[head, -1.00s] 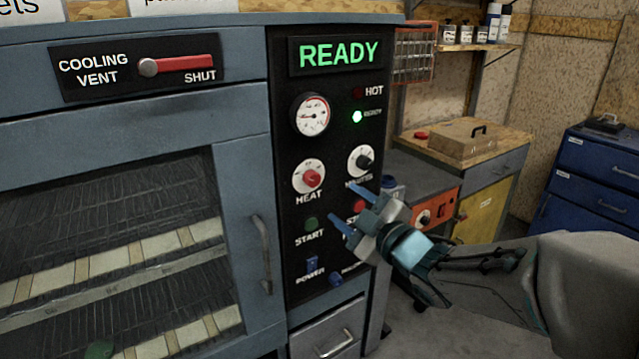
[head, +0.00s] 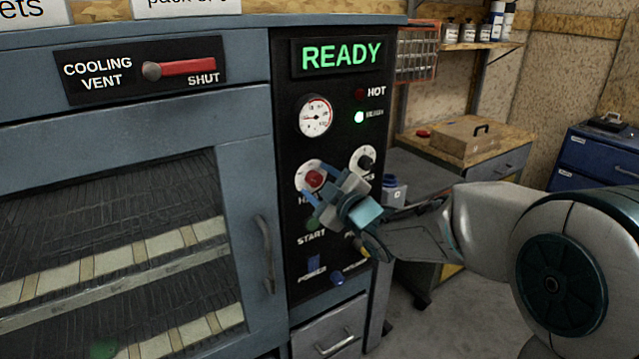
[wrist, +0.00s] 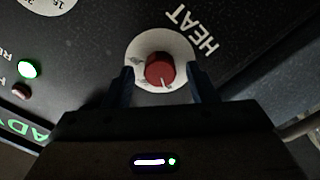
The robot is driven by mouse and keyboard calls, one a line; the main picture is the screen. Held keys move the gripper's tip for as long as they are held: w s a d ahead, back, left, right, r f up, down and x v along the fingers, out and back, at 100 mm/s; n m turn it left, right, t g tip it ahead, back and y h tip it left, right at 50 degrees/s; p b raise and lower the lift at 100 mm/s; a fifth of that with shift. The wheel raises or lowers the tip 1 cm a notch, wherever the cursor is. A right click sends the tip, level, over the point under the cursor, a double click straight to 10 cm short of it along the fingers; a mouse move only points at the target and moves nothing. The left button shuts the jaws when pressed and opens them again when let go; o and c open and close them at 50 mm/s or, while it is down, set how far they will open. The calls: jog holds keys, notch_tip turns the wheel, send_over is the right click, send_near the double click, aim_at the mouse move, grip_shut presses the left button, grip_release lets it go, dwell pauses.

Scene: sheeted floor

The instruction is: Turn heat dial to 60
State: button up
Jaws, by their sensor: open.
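The heat dial (head: 314,179) is a red knob on a round white scale plate on the black control panel. In the wrist view the red knob (wrist: 159,70) lies between and just beyond the fingertips, with a pale pointer line on its face. The scale numbers are too small to read. My gripper (head: 312,180) is open at the dial, with one blue finger on each side of the knob. The fingers (wrist: 162,78) appear apart from the knob. My gripper covers part of the HEAT label and the lower panel in the head view.
The minutes dial (head: 364,160) is close on the right of my gripper. The start button (head: 313,224) and power switch (head: 313,263) are below. A gauge (head: 315,116) and green READY display (head: 342,54) are above. The oven door handle (head: 264,254) stands out on the left.

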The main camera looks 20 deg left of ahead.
jog(key=c, duration=1)
jog(key=shift+m, duration=0.4)
jog(key=m, duration=0.4)
jog(key=shift+m, duration=0.4)
jog(key=m+p, duration=0.1)
jog(key=m, duration=0.5)
jog(key=shift+m, duration=0.3)
jog(key=o, duration=1)
